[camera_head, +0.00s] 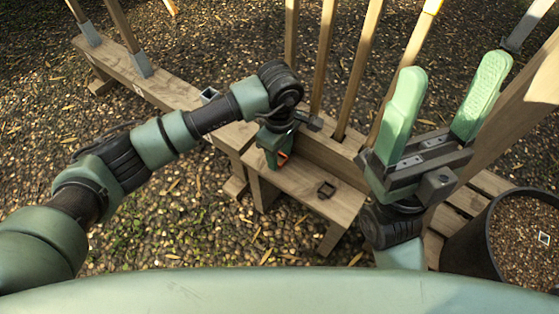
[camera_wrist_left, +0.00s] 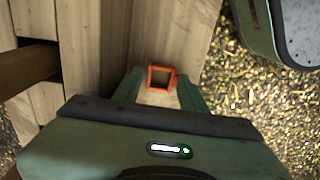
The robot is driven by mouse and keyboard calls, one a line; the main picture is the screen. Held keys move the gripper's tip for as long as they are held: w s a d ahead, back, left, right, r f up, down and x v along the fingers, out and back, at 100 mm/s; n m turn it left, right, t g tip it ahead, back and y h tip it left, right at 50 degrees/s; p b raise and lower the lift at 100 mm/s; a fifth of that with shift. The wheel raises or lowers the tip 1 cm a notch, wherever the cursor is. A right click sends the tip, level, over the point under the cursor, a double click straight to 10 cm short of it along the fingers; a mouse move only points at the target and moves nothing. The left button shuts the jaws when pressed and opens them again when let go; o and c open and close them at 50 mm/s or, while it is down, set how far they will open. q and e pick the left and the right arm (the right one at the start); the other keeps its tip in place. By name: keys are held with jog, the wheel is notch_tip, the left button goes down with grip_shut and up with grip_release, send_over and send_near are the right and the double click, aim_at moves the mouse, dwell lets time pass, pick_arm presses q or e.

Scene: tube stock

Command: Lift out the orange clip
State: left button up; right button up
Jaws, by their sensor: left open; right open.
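The orange clip (camera_wrist_left: 161,78) is a small square frame. In the left wrist view it sits between the green fingers of my left gripper (camera_wrist_left: 158,92), near their tips, over the wooden bench. In the head view the clip (camera_head: 283,158) shows as a small orange patch beside the fingers of my left gripper (camera_head: 273,158), which points down at the bench's left end. I cannot tell whether the fingers touch the clip. My right gripper (camera_head: 448,105) is raised at the right, with its light green fingers wide apart and empty.
Upright wooden poles (camera_head: 355,70) stand behind the bench. A dark bucket (camera_head: 470,240) of brown granules stands at the right. Gravelly ground (camera_head: 190,225) is open in front.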

pick_arm(q)
grip_shut()
dwell(0.3)
